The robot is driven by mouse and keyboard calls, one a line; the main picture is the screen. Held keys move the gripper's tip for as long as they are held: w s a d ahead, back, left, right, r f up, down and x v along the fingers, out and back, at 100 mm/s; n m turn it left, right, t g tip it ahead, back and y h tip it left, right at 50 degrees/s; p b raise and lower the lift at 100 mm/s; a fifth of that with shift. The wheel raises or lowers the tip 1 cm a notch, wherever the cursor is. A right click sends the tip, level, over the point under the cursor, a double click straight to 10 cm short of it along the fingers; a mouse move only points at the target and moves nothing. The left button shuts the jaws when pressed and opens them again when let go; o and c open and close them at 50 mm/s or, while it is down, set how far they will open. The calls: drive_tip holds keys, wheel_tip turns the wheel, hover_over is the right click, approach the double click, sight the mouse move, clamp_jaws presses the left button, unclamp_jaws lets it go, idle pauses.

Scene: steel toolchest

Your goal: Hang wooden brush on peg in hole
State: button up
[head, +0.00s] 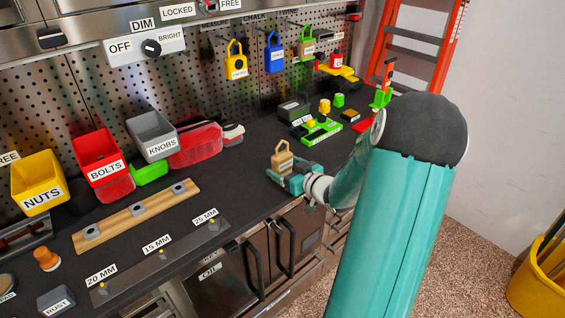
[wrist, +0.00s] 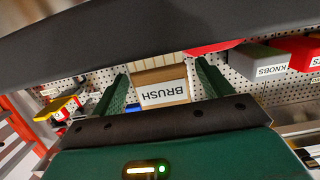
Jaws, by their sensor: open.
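The wooden brush (head: 282,157) is a tan block with a looped top and a white label, near the front edge of the dark worktop. In the wrist view the brush (wrist: 163,92) shows its BRUSH label, upside down, between my two green fingers. My gripper (head: 284,176) is open around the brush; in the wrist view gaps show beside it between the fingers (wrist: 163,84). The pegboard (head: 205,70) stands behind, with yellow (head: 236,63), blue (head: 273,54) and green (head: 306,43) tagged items hanging on it. I cannot tell which peg or hole is the brush's.
Yellow (head: 38,182), red (head: 97,157) and grey (head: 151,136) bins stand at the left. A green tool (head: 320,130) and small boxes lie behind my gripper. An orange ladder (head: 428,40) stands at the right.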

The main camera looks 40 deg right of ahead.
sight(286, 157)
drive_tip(key=c, duration=1)
drive_tip(key=shift+r, duration=2.05)
drive_tip(key=shift+s, duration=0.15)
